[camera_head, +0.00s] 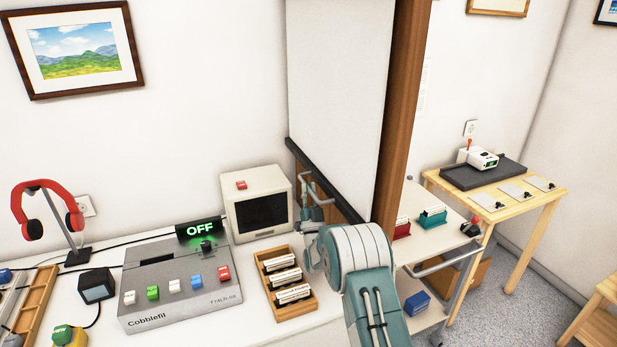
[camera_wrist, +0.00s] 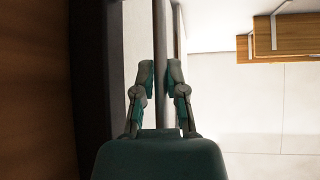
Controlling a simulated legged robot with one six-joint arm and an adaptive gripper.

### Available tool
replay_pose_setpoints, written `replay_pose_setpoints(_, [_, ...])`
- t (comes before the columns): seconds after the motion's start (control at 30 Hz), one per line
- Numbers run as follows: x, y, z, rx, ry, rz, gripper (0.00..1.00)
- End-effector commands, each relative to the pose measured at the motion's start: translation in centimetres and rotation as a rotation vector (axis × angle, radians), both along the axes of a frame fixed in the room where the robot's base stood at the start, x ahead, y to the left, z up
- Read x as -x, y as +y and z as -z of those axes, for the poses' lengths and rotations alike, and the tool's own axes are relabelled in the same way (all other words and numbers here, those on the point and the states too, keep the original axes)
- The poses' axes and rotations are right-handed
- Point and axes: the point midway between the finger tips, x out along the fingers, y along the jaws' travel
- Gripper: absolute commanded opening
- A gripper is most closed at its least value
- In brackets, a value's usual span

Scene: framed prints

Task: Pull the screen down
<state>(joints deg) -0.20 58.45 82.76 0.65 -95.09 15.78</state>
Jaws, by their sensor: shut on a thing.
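The white screen (camera_head: 340,75) hangs down beside a brown wooden post in the head view. A black bar (camera_head: 300,157) runs along its lower edge. A thin grey handle (camera_head: 318,178) hangs at this bar. My gripper (camera_head: 309,208) is at the handle, just below the bar. In the wrist view, my gripper (camera_wrist: 160,78) has its two fingers close on either side of the grey handle rod (camera_wrist: 178,25), shut on it. The exact contact is partly hidden by the fingers, and my arm covers part of the view below.
A white monitor (camera_head: 255,205), a wooden tray (camera_head: 287,300) and a grey console (camera_head: 180,285) with an OFF display (camera_head: 199,230) stand on the table left of my arm. A trolley (camera_head: 435,240) and a wooden table (camera_head: 500,200) are at the right.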

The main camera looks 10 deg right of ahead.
Motion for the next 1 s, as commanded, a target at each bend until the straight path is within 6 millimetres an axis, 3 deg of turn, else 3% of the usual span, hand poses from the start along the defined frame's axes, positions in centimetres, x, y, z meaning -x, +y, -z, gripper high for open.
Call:
replay_pose_setpoints(0.47, [-0.01, 0.02, 0.59, 0.0, -0.001, 0.0, 0.0])
replay_pose_setpoints(0.5, [-0.01, 0.02, 0.57, 0.0, -0.001, 0.0, 0.34])
replay_pose_setpoints(0.53, [-0.02, 0.02, 0.57, 0.0, -0.001, 0.0, 0.47])
replay_pose_setpoints(0.57, [-0.02, 0.02, 0.57, 0.0, -0.001, 0.0, 0.51])
replay_pose_setpoints(1.0, [0.34, 0.06, 1.19, 0.0, 0.002, 0.0, 0.51])
